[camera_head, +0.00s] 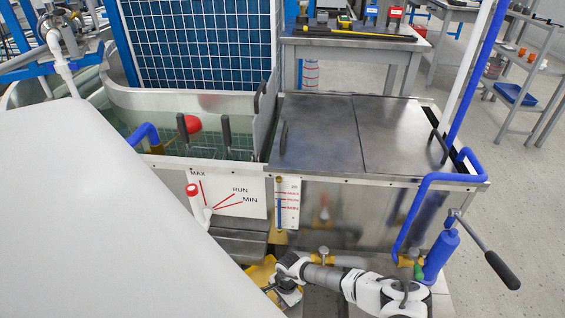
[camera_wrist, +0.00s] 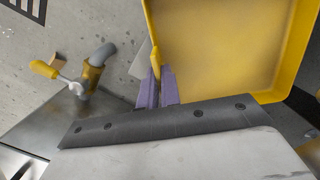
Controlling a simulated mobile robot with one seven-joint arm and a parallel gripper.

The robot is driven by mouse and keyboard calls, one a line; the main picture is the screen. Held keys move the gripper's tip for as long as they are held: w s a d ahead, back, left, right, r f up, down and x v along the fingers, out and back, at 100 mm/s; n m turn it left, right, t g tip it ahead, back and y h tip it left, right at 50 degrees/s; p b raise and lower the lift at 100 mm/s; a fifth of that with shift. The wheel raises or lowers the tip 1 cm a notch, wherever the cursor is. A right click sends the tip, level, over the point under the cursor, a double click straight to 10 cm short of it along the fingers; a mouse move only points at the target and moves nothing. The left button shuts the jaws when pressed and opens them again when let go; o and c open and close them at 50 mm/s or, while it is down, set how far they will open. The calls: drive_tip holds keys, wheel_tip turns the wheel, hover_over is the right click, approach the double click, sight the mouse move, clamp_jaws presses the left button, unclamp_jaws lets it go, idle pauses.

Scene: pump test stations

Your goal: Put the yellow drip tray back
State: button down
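The yellow drip tray (camera_head: 262,271) is low in front of the steel tank in the head view, partly hidden by my gripper and arm. In the wrist view the tray (camera_wrist: 220,45) fills the upper right, with its flat inside facing the camera. My gripper (camera_head: 284,283) is at the tray's near right side. In the wrist view its purple fingers (camera_wrist: 158,88) stand close together on either side of the tray's left wall, shut on it. Whether the tray touches anything underneath is hidden.
A blue hand pump (camera_head: 440,255) with a lever is at the right. A yellow-handled tap (camera_wrist: 88,75) is left of my fingers in the wrist view. Floor is open at the far right.

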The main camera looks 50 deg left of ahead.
drive_tip(key=c, duration=2.1)
unclamp_jaws()
drive_tip(key=shift+f, duration=0.25)
drive_tip(key=o, duration=0.5)
drive_tip(key=shift+r, duration=0.1)
